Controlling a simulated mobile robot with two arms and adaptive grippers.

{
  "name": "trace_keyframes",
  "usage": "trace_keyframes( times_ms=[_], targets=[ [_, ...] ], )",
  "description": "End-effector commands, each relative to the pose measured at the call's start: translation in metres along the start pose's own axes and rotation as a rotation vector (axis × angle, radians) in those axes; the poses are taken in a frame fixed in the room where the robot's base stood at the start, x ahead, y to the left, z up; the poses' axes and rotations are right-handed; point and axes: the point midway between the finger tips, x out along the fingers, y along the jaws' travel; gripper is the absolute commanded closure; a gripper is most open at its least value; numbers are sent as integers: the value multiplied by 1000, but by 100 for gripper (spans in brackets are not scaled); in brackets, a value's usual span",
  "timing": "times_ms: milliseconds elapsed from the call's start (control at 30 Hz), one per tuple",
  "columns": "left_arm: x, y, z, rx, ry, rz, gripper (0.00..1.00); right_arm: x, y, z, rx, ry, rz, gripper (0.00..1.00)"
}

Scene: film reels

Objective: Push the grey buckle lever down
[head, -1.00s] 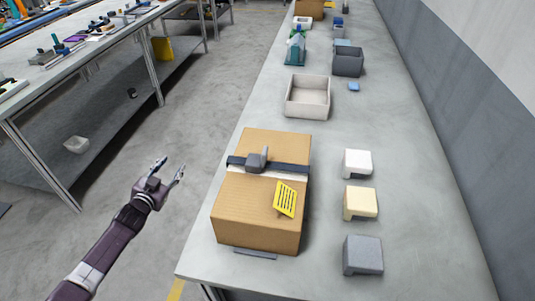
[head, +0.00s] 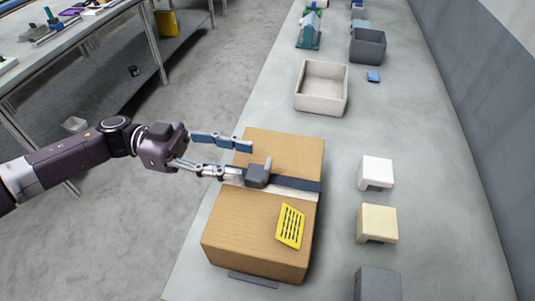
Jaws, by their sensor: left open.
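The grey buckle (head: 256,177) sits on the dark strap (head: 306,184) that crosses the top of a cardboard box (head: 240,225). Its lighter grey lever (head: 267,168) stands up at the buckle's right side. My left gripper (head: 237,160) is open and comes in from the left over the box's left edge. Its far finger hangs over the box behind the buckle, and its near finger's tip is close to the buckle's left side. I cannot tell whether that tip touches the buckle. The gripper is empty. My right gripper is out of view.
A yellow slotted label (head: 290,225) lies on the box. White (head: 376,173), cream (head: 377,223) and grey (head: 377,285) blocks stand in a row to the right. An empty pale tray (head: 321,88) and a dark grey bin (head: 368,46) stand farther back. The table between box and blocks is clear.

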Motion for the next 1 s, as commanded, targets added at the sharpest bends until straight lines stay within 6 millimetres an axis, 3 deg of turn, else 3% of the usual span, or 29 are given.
trace_keyframes(
  times_ms=[100,233,467,767,1000],
  targets=[
    [21,1,-4,2,3,4,59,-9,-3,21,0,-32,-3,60],
    [42,0,-4,3,3,3,59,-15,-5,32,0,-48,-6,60],
    [64,0,-2,4,3,0,59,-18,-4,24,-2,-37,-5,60],
    [67,-1,-1,4,2,-3,59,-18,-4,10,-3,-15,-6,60],
    [67,-1,-1,4,2,-3,86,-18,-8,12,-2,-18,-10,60]
  ],
)
